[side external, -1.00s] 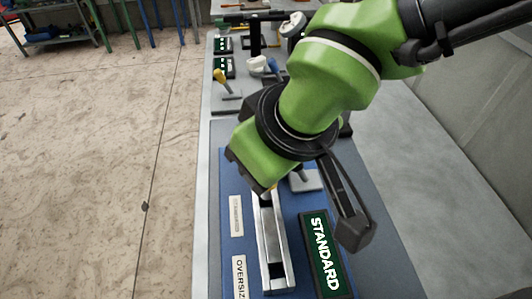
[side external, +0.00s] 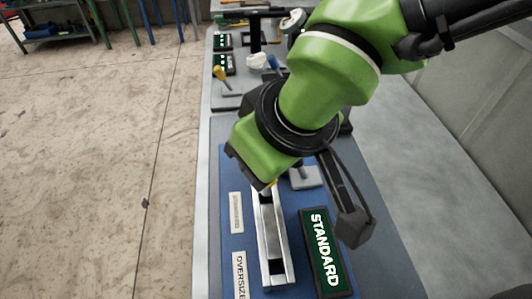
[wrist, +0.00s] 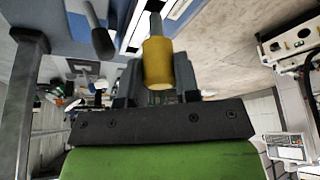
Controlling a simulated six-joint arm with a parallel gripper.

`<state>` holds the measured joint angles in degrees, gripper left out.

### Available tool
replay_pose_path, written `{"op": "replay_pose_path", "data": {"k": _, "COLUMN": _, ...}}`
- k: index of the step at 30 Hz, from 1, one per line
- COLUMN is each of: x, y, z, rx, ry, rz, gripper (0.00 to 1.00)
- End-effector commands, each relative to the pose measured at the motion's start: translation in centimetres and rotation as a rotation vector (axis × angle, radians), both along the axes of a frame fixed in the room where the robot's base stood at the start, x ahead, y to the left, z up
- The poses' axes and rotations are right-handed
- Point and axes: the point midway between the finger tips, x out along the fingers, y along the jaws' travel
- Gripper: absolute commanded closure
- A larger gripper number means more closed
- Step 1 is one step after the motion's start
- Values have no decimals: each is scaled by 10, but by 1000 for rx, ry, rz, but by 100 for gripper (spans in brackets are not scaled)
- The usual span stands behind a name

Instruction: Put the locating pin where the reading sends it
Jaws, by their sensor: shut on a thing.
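My gripper (wrist: 158,72) is shut on the locating pin, a yellow cylinder (wrist: 157,65) with a grey metal shank pointing away from the wrist. In the side external view my wrist hides most of the fingers; a bit of yellow (side external: 271,185) shows just below it, at the far end of a metal two-part rail tray (side external: 271,240). Whether the pin touches the tray cannot be told. A dark display (side external: 322,252) right of the tray reads STANDARD in white on green. Left of the tray are a small blurred label (side external: 236,212) and a label reading OVERSIZE (side external: 240,275).
A grey block with a post (side external: 304,177) stands right behind the tray. Farther back are a yellow-knobbed piece (side external: 221,76), a blue-handled piece (side external: 272,62) and small dark displays (side external: 223,64). The bench right of the STANDARD display is clear.

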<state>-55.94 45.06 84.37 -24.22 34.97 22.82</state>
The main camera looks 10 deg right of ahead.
Motion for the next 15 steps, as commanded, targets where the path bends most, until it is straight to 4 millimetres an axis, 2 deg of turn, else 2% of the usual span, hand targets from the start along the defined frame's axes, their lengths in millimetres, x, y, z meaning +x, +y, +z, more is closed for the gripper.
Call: {"op": "replay_pose_path", "data": {"k": 15, "x": 0, "y": 0, "z": -8, "rx": -1, "ry": -1, "rz": 0, "gripper": 94}}
